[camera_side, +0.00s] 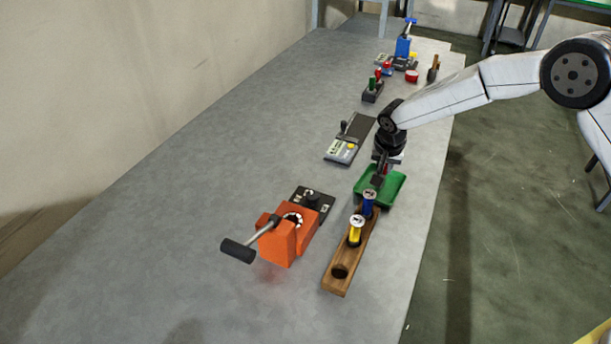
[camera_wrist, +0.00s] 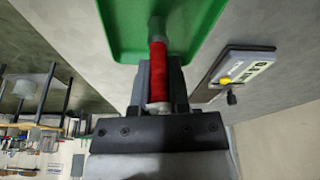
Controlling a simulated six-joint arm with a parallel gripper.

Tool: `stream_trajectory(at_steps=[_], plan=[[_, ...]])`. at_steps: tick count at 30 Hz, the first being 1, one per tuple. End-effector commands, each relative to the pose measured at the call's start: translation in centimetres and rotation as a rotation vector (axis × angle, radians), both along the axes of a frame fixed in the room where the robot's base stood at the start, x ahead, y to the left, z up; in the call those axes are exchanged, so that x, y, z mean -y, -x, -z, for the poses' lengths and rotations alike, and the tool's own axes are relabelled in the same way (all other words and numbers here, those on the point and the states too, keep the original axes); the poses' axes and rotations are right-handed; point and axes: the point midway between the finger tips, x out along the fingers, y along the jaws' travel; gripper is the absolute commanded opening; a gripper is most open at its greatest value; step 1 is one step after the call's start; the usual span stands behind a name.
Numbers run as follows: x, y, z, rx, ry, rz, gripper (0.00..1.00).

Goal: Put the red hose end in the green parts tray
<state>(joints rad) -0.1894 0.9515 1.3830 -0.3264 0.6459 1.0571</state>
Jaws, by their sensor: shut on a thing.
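The red hose end (camera_wrist: 158,72) is held between the fingers of my gripper (camera_wrist: 159,75) in the wrist view. The green parts tray (camera_wrist: 112,25) lies just beyond it, and the far tip of the hose end overlaps the tray in that view. In the side view my gripper (camera_side: 380,176) is over the back part of the green tray (camera_side: 396,186), pointing down. My gripper is shut on the red hose end, which is mostly hidden in the side view. I cannot tell whether the hose end touches the tray floor.
A wooden rack (camera_side: 340,281) with a blue hose end (camera_side: 369,204) and a yellow one (camera_side: 355,235) stands in front of the tray. An orange device with a lever (camera_side: 283,243) is to the left. A grey meter (camera_side: 341,151) lies behind left. The table's left side is clear.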

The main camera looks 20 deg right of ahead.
Motion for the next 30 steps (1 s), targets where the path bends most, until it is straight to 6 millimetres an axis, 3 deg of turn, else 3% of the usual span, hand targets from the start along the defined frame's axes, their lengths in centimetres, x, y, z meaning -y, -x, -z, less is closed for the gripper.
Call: stream_trajectory(at_steps=[14,15,18,30], plan=[[-0.02,-0.04,0.54,0.002,0.0,0.0,0.0],[-0.01,-0.02,0.57,0.001,0.0,0.0,0.3],[-0.01,-0.02,0.55,0.001,0.0,0.0,0.56],[-0.01,-0.04,0.31,0.002,0.0,0.0,0.56]])
